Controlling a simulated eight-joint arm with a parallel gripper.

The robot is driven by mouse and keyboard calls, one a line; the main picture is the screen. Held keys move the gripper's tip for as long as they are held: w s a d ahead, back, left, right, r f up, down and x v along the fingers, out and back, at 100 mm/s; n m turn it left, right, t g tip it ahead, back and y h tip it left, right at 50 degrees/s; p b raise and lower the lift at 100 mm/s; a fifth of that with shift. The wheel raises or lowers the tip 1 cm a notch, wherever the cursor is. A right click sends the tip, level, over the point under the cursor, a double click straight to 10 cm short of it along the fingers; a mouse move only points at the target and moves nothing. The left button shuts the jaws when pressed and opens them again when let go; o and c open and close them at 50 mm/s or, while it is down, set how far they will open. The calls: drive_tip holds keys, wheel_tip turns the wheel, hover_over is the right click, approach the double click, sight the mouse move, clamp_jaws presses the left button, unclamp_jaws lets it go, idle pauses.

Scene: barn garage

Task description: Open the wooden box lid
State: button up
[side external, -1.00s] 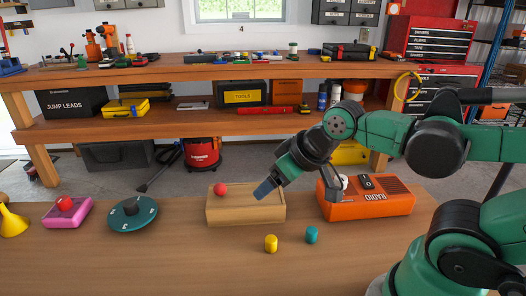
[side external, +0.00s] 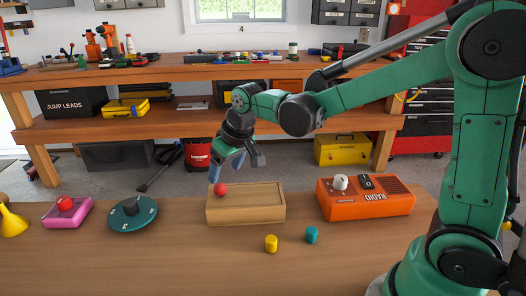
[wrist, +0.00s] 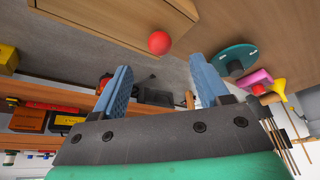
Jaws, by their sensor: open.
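The wooden box (side external: 247,206) sits on the near table with its lid on. A red ball-shaped knob (side external: 221,189) is at the left end of the lid. My gripper (side external: 226,172) is just above and behind that knob, its blue fingers angled downward. In the wrist view the two blue fingers (wrist: 160,88) are wide apart with nothing between them. The red knob (wrist: 159,43) shows beyond the fingertips, and part of the wooden box (wrist: 118,20) shows at the upper left.
An orange radio (side external: 366,196) stands right of the box. A teal dial (side external: 133,214) and a pink block with a red button (side external: 67,213) lie to the left. A yellow funnel (side external: 12,222) is far left.

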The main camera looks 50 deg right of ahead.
sight(219, 184)
drive_tip(key=shift+x, duration=3)
drive_tip(key=shift+w, duration=0.1)
drive_tip(key=shift+c, duration=0.2)
clamp_jaws()
